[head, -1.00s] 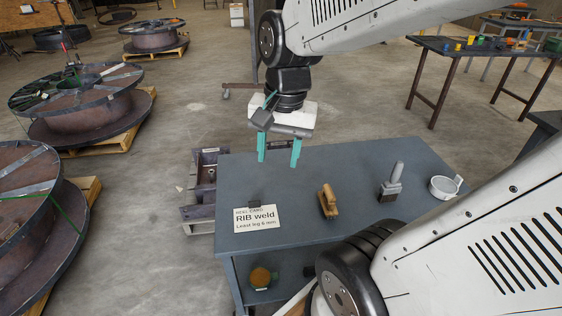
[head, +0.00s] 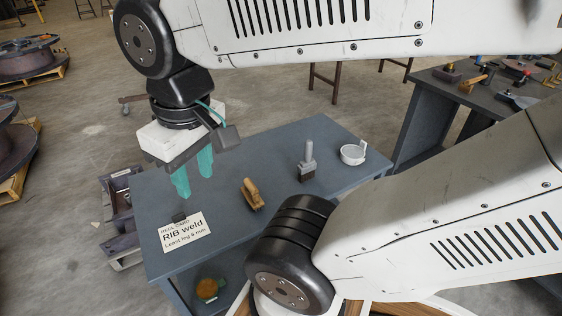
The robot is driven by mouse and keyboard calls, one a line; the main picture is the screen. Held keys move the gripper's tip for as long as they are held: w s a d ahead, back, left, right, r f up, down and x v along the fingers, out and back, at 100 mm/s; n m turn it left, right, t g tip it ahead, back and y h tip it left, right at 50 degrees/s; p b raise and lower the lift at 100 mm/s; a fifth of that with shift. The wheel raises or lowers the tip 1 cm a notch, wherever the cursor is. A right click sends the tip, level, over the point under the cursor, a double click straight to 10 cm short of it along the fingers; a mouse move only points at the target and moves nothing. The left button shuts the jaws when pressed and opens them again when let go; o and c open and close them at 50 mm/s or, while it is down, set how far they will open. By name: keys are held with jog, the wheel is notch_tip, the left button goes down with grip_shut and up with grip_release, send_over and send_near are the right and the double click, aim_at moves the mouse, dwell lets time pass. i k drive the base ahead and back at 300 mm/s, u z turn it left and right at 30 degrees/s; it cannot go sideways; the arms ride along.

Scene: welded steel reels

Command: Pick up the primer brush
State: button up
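The primer brush (head: 308,159), by its look the flat brush with a grey handle and dark bristle end, stands with its handle up on the blue-grey table (head: 283,140), right of the middle. My gripper (head: 194,181) has teal fingers pointing down, apart and with nothing between them. It hangs above the left part of the table, well left of the primer brush. A wooden-handled brush (head: 251,195) lies between the two in the picture. A white cup with a handle (head: 353,154) stands just right of the primer brush.
A round orange-brown item (head: 208,289) is on the lower shelf. A dark bench (head: 440,95) with tools stands at right. My own arm link covers the right front. Steel reels (head: 28,58) stand at far left.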

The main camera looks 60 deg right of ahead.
aim_at(307, 167)
jog(key=z, duration=1.7)
